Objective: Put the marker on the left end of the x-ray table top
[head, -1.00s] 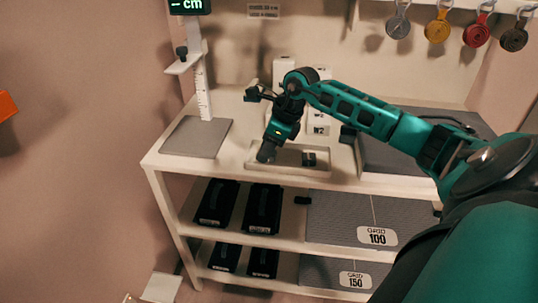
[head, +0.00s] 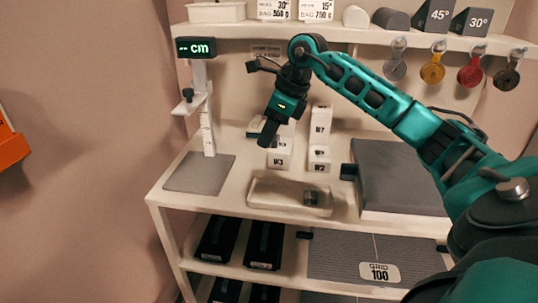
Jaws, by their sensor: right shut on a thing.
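My right gripper (head: 268,137) is raised above the white shelf unit's top, pointing down in front of the white boxes. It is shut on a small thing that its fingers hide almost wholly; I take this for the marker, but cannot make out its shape. Below it, a shallow light tray (head: 270,196) lies near the front edge with a small dark item (head: 311,197) at its right part. My left gripper is not in view. The x-ray table top is not in view.
A grey plate with a measuring post (head: 207,130) stands left. White boxes (head: 320,155) stand behind the tray, and a grey slab (head: 390,175) lies right. An upper shelf (head: 340,34) has coloured tags (head: 432,70) hanging below it. Bare wall and an orange object (head: 10,145) are at left.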

